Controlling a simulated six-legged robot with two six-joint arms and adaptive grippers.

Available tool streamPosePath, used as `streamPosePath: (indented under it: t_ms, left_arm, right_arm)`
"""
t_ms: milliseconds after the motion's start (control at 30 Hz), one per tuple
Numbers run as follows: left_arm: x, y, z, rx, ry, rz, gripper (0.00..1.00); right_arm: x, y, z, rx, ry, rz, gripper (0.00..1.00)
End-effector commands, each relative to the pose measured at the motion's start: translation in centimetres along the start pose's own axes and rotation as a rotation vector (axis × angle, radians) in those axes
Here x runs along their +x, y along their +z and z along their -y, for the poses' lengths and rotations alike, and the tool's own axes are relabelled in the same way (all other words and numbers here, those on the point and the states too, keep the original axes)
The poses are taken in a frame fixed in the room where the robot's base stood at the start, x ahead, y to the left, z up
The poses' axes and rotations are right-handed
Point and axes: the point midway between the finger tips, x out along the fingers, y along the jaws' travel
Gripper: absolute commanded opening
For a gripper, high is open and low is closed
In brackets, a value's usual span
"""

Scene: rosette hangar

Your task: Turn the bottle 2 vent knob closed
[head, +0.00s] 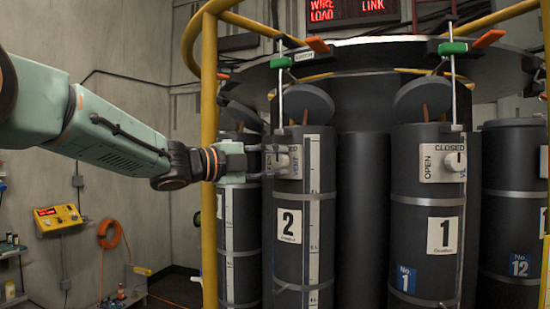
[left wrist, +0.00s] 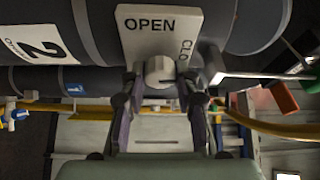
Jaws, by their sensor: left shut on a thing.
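Bottle 2 (head: 289,262) is a dark grey cylinder with a white label reading 2; its label also shows sideways in the left wrist view (left wrist: 38,40). Its pale vent knob (left wrist: 160,71) sits on a light plate (left wrist: 150,35) lettered OPEN, with CLO of a second word showing. My left gripper (left wrist: 161,86) reaches in from the left and is shut on the knob, one finger on each side. In the head view the gripper (head: 266,161) partly covers the plate and knob (head: 284,161). I cannot tell which word the knob points to. My right gripper is not in view.
Bottle 1 (head: 420,245) stands to the right with its own knob and OPEN/CLOSED plate (head: 442,163). A yellow upright pipe (head: 209,90) stands beside my left forearm. A bar with a green handle (head: 281,62) hangs above bottle 2. A yellow box (head: 59,218) is on the left wall.

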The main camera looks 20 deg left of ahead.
Motion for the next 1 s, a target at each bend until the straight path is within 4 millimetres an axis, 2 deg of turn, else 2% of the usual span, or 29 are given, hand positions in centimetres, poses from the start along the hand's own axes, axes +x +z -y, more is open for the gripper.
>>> streamPosePath:
  t_ms: [300, 733, 767, 1000]
  left_arm:
    - [0.03, -0.09, -0.22, 0.072, 0.035, -0.003, 0.00]
    - [0.05, -0.10, -0.34, 0.079, 0.039, -0.003, 0.00]
    - [0.05, -0.11, -0.35, 0.079, 0.039, -0.003, 0.32]
    - [0.04, -0.07, -0.23, 0.078, 0.037, -0.002, 0.52]
  right_arm:
    - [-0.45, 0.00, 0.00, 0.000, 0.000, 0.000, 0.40]
    - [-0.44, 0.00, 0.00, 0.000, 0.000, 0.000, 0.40]
    - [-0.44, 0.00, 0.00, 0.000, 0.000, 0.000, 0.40]
    - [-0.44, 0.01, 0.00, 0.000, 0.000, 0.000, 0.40]
